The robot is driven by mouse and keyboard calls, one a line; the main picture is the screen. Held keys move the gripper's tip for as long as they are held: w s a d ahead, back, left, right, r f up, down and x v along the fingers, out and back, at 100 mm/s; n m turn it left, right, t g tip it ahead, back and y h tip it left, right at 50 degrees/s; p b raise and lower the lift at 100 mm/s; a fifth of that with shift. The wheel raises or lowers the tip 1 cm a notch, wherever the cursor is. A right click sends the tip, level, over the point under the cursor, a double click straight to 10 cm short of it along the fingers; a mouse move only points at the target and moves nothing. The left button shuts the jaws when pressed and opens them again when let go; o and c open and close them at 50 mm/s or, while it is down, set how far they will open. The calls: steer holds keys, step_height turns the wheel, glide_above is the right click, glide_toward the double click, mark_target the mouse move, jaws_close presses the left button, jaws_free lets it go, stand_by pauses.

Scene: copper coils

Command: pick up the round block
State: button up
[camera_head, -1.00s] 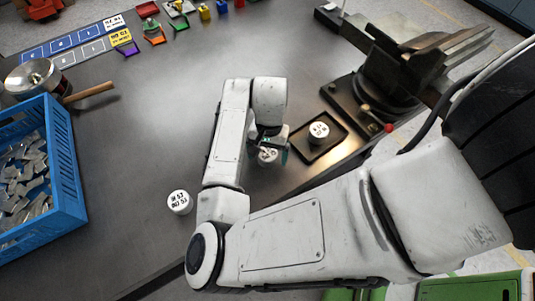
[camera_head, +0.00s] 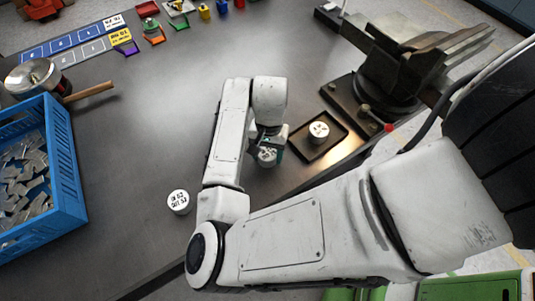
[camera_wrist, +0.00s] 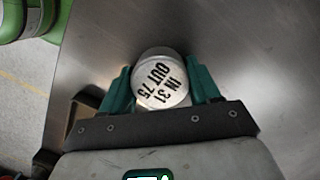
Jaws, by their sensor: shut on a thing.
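A white round block (camera_wrist: 160,84) with black print reading "IN 31 OUT 75" sits between the green fingers of my gripper (camera_wrist: 161,88) in the wrist view. The fingers press on its two sides. In the head view the same held block (camera_head: 266,158) shows under my gripper (camera_head: 271,151), partly hidden by it; I cannot tell whether it touches the table. A second white round block (camera_head: 179,201) stands on the table to the left of my arm. A third white round block (camera_head: 318,131) stands in a dark tray (camera_head: 306,158) to the right.
A vise (camera_head: 388,85) stands behind the tray. A blue crate (camera_head: 66,165) of metal pieces is at the left, with a pan-like metal item (camera_head: 32,78) behind it. Coloured small parts and label cards (camera_head: 62,52) lie at the back. The middle-left table is clear.

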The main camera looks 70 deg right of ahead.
mark_target(267, 154)
steer(key=shift+r, duration=0.5)
step_height(267, 154, up, 2)
steer(key=shift+r, duration=0.2)
steer(key=s+r+p, duration=0.1)
steer(key=s+r, duration=0.8)
steer(key=s, duration=0.5)
steer(key=shift+r, duration=0.3)
steer(key=shift+d, duration=0.1)
